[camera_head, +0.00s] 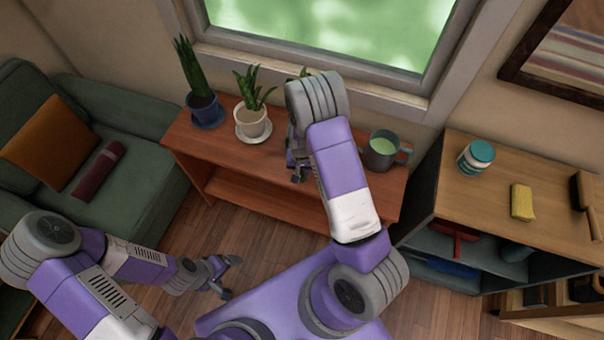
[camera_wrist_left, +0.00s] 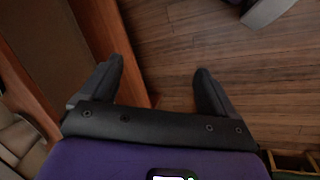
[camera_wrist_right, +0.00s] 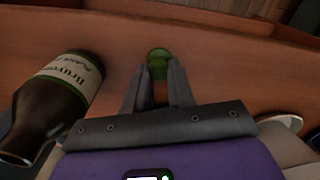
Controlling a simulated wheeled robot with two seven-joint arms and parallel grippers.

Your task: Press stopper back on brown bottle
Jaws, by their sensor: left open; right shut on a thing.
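My right gripper (camera_wrist_right: 158,75) is shut on a green-topped stopper (camera_wrist_right: 159,55), held between its fingertips above the reddish wood shelf top (camera_wrist_right: 220,70). In the right wrist view the brown bottle (camera_wrist_right: 45,110), with a cream and green label, is left of the fingers, apart from the stopper. Its narrower end points to the lower left, toward the camera. In the head view my right gripper (camera_head: 297,170) is over the shelf under the window; my arm hides the bottle and stopper. My left gripper (camera_head: 226,276) is open and empty above the floor; its fingers (camera_wrist_left: 160,85) are spread in the left wrist view.
A green sofa (camera_head: 140,190) is left. A cabinet at right holds a teal-lidded jar (camera_head: 477,157) and yellow sponge (camera_head: 522,202).

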